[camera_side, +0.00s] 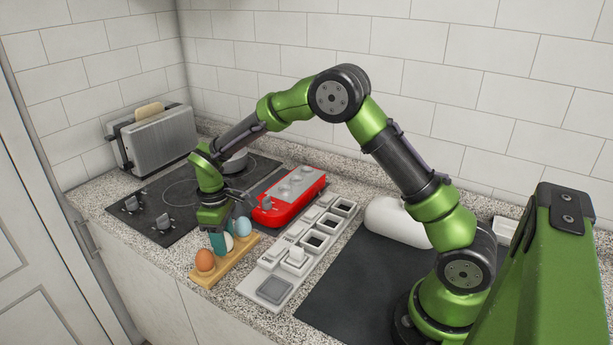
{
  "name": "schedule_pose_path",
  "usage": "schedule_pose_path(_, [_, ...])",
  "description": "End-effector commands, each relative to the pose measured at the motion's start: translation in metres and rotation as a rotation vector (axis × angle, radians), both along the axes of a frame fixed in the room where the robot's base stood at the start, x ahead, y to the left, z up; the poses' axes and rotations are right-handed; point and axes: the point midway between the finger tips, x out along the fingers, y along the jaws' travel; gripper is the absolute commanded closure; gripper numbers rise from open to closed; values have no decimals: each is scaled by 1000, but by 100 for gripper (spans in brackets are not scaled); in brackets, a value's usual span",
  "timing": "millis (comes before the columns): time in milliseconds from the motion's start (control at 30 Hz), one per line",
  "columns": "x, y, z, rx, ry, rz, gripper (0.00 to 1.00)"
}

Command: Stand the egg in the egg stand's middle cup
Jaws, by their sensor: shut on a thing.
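A wooden egg stand (225,265) lies near the counter's front edge. A brown egg (205,260) stands in its near-left cup and a pale blue egg (244,227) stands at its far-right end. My gripper (228,240) points down over the middle of the stand, its teal fingers shut on a cream-white egg (229,242). This egg is between the other two, at the middle cup. The fingers partly cover it, and I cannot tell whether its bottom rests in the cup.
A red case with a grey top (290,194) and a white compartment tray (308,258) lie right of the stand. Behind are a black cooktop (150,199) with a pot (234,163) and a toaster (160,140). A dark mat (345,285) lies at right.

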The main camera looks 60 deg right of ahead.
Motion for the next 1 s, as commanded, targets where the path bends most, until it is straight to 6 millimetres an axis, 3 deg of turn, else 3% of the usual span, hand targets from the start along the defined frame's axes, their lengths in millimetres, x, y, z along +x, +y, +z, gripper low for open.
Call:
schedule_pose_path(133, [0,0,0,0,0,0,88])
schedule_pose_path(167, [0,0,-1,0,1,0,56])
schedule_pose_path(333, [0,0,-1,0,0,0,32])
schedule_pose_path(667, [0,0,7,1,-2,0,32])
schedule_pose_path(1000, [3,1,73,0,-4,0,32])
